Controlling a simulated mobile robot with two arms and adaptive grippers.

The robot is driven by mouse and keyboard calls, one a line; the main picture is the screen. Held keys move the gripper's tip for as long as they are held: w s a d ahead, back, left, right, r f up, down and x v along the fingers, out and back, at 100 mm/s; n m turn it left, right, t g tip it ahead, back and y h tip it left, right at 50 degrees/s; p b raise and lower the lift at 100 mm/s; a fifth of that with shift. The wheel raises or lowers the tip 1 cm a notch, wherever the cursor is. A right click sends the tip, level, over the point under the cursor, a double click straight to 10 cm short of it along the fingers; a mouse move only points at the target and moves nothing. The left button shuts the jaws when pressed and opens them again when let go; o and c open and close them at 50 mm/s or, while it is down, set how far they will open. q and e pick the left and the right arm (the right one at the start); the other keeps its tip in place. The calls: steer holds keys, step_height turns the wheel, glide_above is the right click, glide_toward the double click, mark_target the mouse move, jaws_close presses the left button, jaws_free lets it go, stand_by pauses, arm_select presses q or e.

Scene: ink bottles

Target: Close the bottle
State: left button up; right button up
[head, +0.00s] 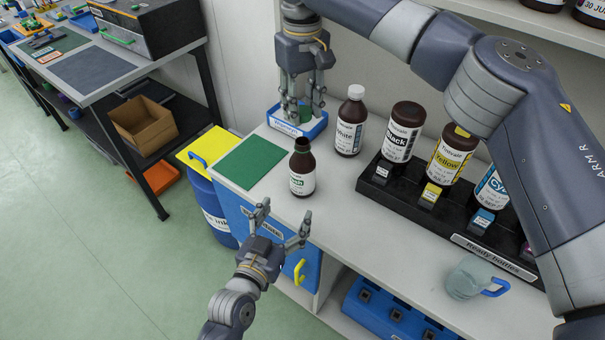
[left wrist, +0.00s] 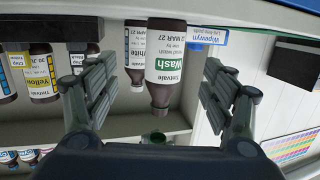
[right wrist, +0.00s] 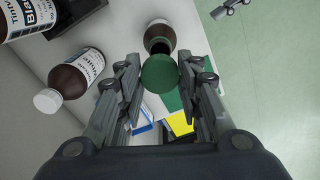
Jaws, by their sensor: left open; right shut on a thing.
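The brown Wash bottle (head: 301,176) stands upright and uncapped on the counter. Its dark open mouth shows in the right wrist view (right wrist: 159,45). My right gripper (head: 303,112) is shut on a green cap (right wrist: 160,73), held above and behind the bottle, over the blue tray. The cap is apart from the bottle. My left gripper (head: 283,222) is open in front of the bottle, not touching it. In the left wrist view the bottle (left wrist: 166,62) appears upside down, between the open fingers but farther off.
A white-capped White bottle (head: 349,122) stands right of the Wash bottle. A black rack (head: 400,207) holds several bottles. A blue tray (head: 311,132) lies behind, a green mat (head: 252,163) to the left. A cup with a blue handle (head: 470,279) stands at front right.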

mark_target(299, 179)
arm_select(q)
steer(key=shift+w+d+r+n+t, duration=0.15)
steer(key=shift+w+r+n+t, duration=0.15)
steer(key=shift+w+r+t, duration=0.5)
steer(key=x, duration=1.1)
steer(key=shift+w, duration=0.35)
steer(key=c, duration=1.6)
arm_select(e)
steer(key=shift+f, duration=2.5)
steer(key=shift+f, duration=0.9)
steer(key=shift+f, duration=0.5)
